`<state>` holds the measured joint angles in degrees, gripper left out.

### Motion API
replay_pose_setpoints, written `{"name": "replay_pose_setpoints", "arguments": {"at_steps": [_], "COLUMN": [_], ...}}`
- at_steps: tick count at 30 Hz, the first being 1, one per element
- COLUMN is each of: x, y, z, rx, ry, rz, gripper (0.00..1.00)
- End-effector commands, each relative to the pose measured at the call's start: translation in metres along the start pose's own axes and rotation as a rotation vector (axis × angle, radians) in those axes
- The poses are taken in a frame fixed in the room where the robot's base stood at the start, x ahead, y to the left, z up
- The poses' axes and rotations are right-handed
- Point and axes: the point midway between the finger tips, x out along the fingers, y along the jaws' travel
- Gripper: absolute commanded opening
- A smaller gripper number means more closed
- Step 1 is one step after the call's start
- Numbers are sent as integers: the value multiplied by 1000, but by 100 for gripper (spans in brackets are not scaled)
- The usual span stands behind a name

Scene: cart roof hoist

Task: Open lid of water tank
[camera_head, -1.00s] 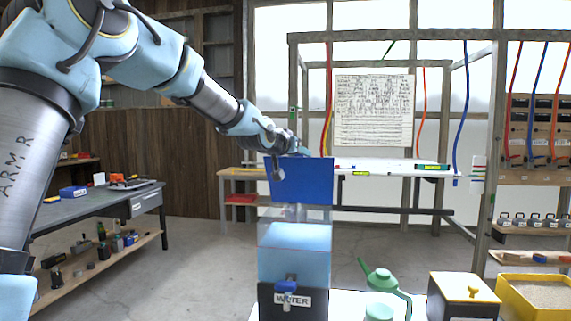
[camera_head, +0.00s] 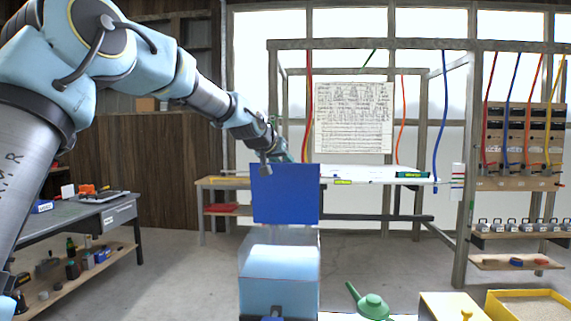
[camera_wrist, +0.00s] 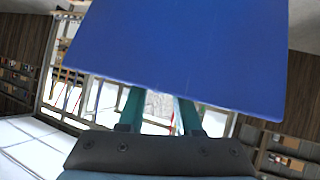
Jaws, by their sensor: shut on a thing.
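The water tank (camera_head: 279,278) is a clear box with bluish water, low in the middle of the head view; its base is cut off by the frame. Its blue lid (camera_head: 285,195) stands raised at the top of the tank, its broad face towards the head camera. My gripper (camera_head: 284,153) is at the lid's upper edge, shut on the lid. In the wrist view the lid (camera_wrist: 185,50) fills the upper middle and hides the ends of both fingers of my gripper (camera_wrist: 160,108).
A green watering can (camera_head: 371,304), a yellow-lidded box (camera_head: 452,306) and a yellow tray of sand (camera_head: 528,306) stand right of the tank. A grey workbench (camera_head: 85,216) is at left. A wooden frame with hanging hoses and a white bench (camera_head: 375,172) stands behind.

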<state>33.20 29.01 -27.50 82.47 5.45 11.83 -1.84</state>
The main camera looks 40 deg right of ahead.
Motion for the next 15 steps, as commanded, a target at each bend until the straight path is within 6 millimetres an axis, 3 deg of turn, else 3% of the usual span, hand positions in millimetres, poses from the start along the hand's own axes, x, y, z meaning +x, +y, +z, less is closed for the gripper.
{"name": "replay_pose_setpoints", "arguments": {"at_steps": [5,6,13,15], "x": [4,4,3,2], "y": [-6,-6,-4,-4], "z": [8,8,6,5], "rx": [-2,-2,-2,-1], "ry": [-14,-15,-10,-9], "rz": [-6,-6,-5,-4], "gripper": [0,36,61,61]}}
